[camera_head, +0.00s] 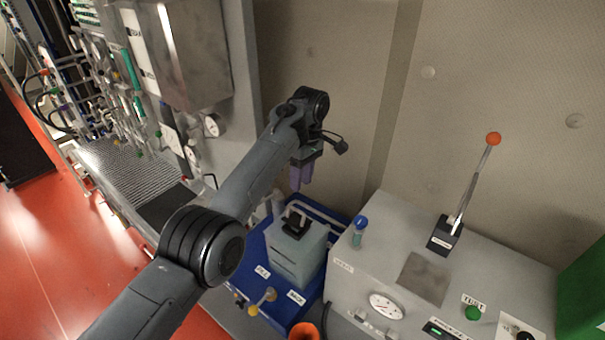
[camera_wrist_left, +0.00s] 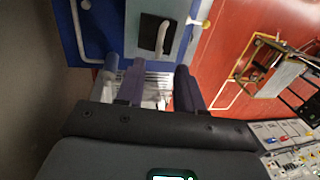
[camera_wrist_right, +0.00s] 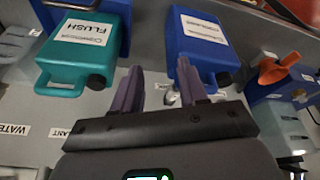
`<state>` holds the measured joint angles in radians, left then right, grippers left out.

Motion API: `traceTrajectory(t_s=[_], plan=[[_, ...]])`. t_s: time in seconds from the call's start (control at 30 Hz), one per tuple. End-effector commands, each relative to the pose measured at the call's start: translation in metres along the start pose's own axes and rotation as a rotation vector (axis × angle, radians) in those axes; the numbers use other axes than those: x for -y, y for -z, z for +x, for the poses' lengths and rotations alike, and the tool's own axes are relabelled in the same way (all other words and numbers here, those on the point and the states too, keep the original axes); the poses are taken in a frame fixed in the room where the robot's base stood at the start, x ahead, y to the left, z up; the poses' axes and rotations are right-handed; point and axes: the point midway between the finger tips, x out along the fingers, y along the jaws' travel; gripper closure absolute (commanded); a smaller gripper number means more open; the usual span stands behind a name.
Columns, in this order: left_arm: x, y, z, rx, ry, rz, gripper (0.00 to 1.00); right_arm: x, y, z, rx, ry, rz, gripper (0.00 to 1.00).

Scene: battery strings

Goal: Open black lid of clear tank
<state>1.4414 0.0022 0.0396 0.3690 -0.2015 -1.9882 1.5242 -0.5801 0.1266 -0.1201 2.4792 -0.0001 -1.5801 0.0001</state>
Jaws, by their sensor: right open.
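A pale grey tank-like box (camera_head: 297,254) stands in a blue tray (camera_head: 262,300) in the head view. A black handle-like part (camera_head: 295,222) is on its top, and I cannot tell how far the lid extends.
Right of the tray is a grey console with a gauge (camera_head: 386,306) and an orange-knobbed lever (camera_head: 465,195). A wall closes the back. In the right wrist view a teal container (camera_wrist_right: 88,50) and a blue container (camera_wrist_right: 203,48) stand beyond the fingers.

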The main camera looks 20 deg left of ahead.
Motion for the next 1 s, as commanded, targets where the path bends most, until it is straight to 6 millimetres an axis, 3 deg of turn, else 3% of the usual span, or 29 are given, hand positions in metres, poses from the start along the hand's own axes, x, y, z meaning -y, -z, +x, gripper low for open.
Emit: traceTrajectory(t_s=[0.03,0.23,0.7,0.73,0.9,1.0], plan=[[0.001,-0.001,-0.011,0.001,0.001,0.002,0.63,0.000,0.002,-0.007,0.003,0.000,0.000,0.57],[0.000,-0.002,-0.023,0.003,0.001,0.003,0.63,0.000,0.007,-0.020,-0.004,0.003,0.003,0.57],[0.000,-0.001,-0.026,0.001,-0.001,0.000,0.63,0.001,0.008,-0.022,-0.003,0.008,0.010,0.57],[0.000,-0.001,-0.026,0.001,-0.001,0.000,0.65,0.001,0.008,-0.022,-0.002,0.008,0.010,0.57],[-0.002,0.000,-0.026,-0.001,-0.011,0.039,0.91,0.001,0.008,-0.022,-0.002,0.007,0.009,0.57],[-0.017,0.003,-0.027,-0.025,-0.086,0.126,1.00,0.001,0.008,-0.022,-0.002,0.006,0.008,0.57]])
